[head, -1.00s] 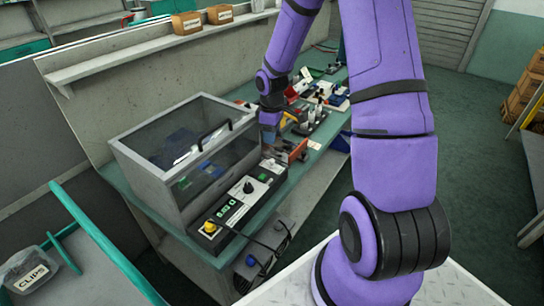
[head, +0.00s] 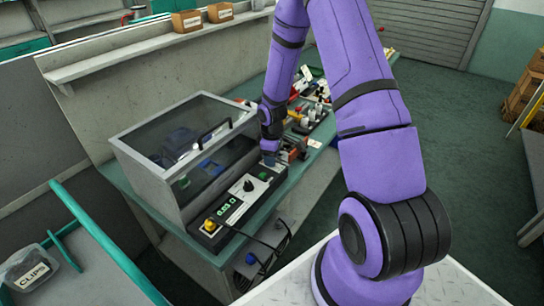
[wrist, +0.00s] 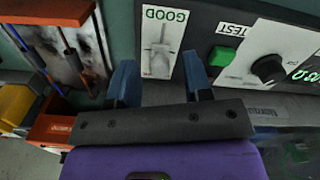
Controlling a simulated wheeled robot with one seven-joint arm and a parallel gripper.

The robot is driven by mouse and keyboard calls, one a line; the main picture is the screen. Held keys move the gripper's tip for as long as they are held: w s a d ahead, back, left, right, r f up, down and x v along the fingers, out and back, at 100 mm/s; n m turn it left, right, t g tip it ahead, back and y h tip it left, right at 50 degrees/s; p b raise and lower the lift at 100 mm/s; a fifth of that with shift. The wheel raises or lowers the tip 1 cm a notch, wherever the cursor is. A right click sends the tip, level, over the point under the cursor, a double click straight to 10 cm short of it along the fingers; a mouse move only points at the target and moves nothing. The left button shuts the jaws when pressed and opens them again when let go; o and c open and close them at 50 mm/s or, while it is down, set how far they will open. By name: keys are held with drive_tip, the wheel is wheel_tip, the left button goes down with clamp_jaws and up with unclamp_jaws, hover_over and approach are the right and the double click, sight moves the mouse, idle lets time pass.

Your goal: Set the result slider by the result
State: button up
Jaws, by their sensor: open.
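The result slider (wrist: 160,62) shows in the wrist view on a white plate with an upside-down GOOD label (wrist: 165,15). Its pale handle seems to stand away from the GOOD end; any label at the other end cannot be read. My gripper (wrist: 158,76) is open, one blue finger on each side of the plate, with nothing between them. I cannot tell its height above the slider. In the head view my gripper (head: 269,160) is over the far end of the black control box (head: 208,236), hiding the slider there.
The box carries a green TEST button (wrist: 221,56), a black knob (wrist: 268,69), a lit green display (head: 226,207) and a yellow button (head: 210,225). A clear-lidded case (head: 150,178) stands close beside it. An orange-red fixture (wrist: 52,128) is near my gripper.

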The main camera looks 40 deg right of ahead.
sight(278, 168)
clamp_jaws()
drive_tip(key=shift+s+d, duration=0.2)
drive_tip(key=shift+s, duration=0.35)
drive_tip(key=shift+s+d, duration=0.2)
drive_tip(key=shift+s, duration=0.35)
unclamp_jaws()
wheel_tip(278, 168, up, 11)
idle(0.4)
